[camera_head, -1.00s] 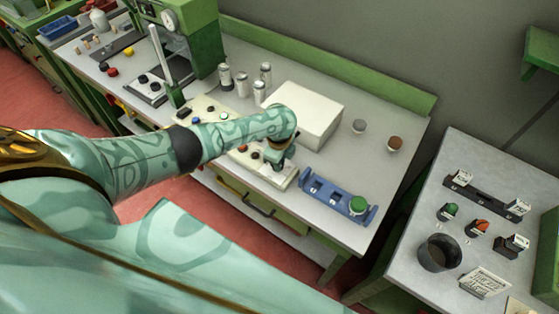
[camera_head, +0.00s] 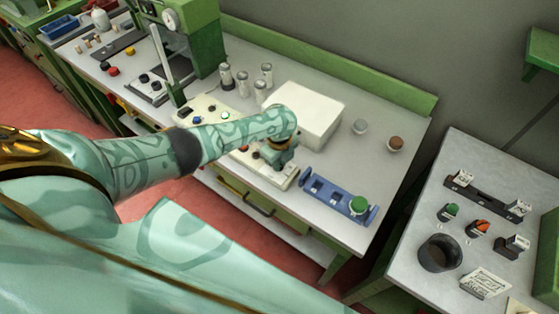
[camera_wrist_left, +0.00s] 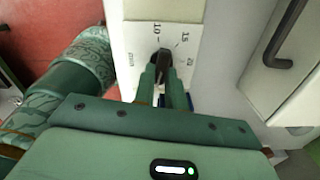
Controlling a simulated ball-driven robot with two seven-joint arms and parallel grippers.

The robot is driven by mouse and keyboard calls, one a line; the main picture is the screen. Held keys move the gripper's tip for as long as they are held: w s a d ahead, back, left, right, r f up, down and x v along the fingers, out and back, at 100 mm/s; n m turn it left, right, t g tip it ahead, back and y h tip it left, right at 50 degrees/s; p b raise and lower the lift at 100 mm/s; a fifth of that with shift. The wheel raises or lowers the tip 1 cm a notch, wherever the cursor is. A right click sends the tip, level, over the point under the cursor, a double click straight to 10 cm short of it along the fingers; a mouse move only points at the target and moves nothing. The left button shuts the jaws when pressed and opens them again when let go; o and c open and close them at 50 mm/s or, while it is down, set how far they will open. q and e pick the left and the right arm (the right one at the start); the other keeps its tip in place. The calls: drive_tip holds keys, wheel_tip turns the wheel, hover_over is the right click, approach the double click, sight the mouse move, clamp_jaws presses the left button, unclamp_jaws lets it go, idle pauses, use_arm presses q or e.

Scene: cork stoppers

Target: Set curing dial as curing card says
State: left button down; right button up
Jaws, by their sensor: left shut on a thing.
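The curing dial panel (camera_wrist_left: 178,22) is a pale plate with printed marks, including 10 and 15, around a black knob (camera_wrist_left: 163,56). In the left wrist view my left gripper (camera_wrist_left: 164,72) is shut on the black knob, with its fingers on either side of it. Which mark the knob points to is not clear. In the head view the panel (camera_head: 287,183) lies near the front edge of the workbench, and my left gripper (camera_head: 278,158) is over it, partly hiding it. A printed card (camera_head: 485,283) lies on the right table; its text is too small to read.
A white box (camera_head: 305,115) stands behind the left gripper. A blue rack (camera_head: 335,195) with a green-topped item is to its right. Several metal canisters (camera_head: 243,82) stand behind it. The right table holds a dark bin (camera_head: 440,253) and several small parts.

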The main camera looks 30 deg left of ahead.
use_arm(q)
drive_tip(key=c, duration=1.4)
unclamp_jaws()
drive_tip(key=shift+c, duration=0.2)
drive_tip(key=shift+r, duration=0.2)
drive_tip(key=shift+r+p, duration=0.3)
drive_tip(key=shift+r, duration=0.05)
wheel_tip(320, 180, up, 15)
drive_tip(key=p, duration=0.5)
drive_tip(key=shift+r, duration=0.2)
drive_tip(key=shift+d+f, duration=0.1)
drive_tip(key=shift+d, duration=0.05)
